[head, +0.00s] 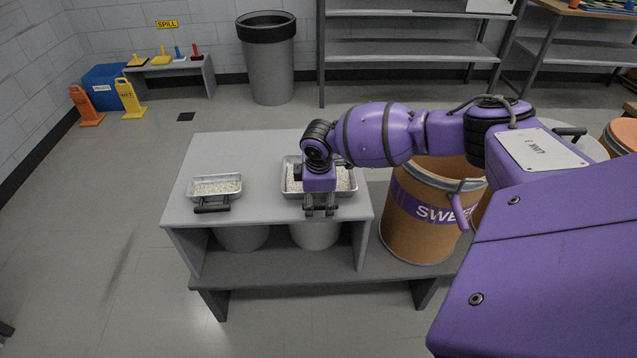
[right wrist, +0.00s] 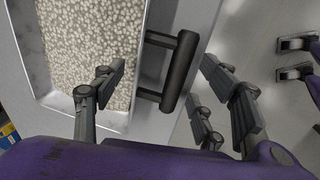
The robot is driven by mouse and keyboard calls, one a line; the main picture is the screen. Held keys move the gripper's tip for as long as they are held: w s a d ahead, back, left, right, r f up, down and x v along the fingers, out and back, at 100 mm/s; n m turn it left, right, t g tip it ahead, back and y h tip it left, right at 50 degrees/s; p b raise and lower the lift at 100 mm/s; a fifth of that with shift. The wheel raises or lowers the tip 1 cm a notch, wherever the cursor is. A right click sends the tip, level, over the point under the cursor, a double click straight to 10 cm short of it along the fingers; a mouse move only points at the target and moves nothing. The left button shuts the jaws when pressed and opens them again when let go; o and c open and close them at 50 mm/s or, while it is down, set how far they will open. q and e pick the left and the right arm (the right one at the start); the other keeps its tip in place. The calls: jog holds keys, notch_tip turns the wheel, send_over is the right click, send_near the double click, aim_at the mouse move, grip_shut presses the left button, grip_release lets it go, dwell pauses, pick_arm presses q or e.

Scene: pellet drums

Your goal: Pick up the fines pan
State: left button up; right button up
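Two shallow metal pans of pale pellets stand on the grey bench, and I cannot tell by any label which is the fines pan. The smaller pan (head: 189,196) is on the left, its dark handle towards me. The larger pan (head: 285,191) is on the right, partly hidden by my right arm; it fills the left of the right wrist view (right wrist: 119,122). My right gripper (head: 320,209) is over that pan's front handle. In the right wrist view its fingers are apart, with the dark bar handle (right wrist: 178,72) between them and nothing gripped.
A brown drum (head: 410,222) with a purple band stands right of the bench (head: 255,150). Two grey containers (head: 240,238) sit beneath the benchtop. A bin (head: 268,70) and shelves (head: 400,50) stand at the back.

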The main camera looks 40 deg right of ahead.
jog(key=c, duration=1.4)
jog(key=shift+w+r, duration=0.1)
jog(key=shift+r, duration=0.4)
notch_tip(320, 180, up, 2)
jog(key=shift+r, duration=0.25)
pick_arm(q)
jog(key=shift+w+r+p, duration=0.35)
jog(key=shift+r+p, duration=0.2)
jog(key=shift+r, duration=0.1)
jog(key=shift+w+r+p, duration=0.3)
jog(key=shift+r+p, duration=0.2)
jog(key=shift+r, duration=0.1)
pick_arm(e)
jog(key=s+d+r, duration=0.1)
jog(key=s+r, duration=0.2)
jog(key=s, duration=0.1)
jog(key=s+d+r, duration=0.1)
jog(key=s+r, duration=0.2)
jog(key=s, duration=0.2)
jog(key=s+d+r, duration=0.2)
jog(key=s+r, duration=0.1)
jog(key=s, duration=0.1)
jog(key=shift+s+r, duration=0.25)
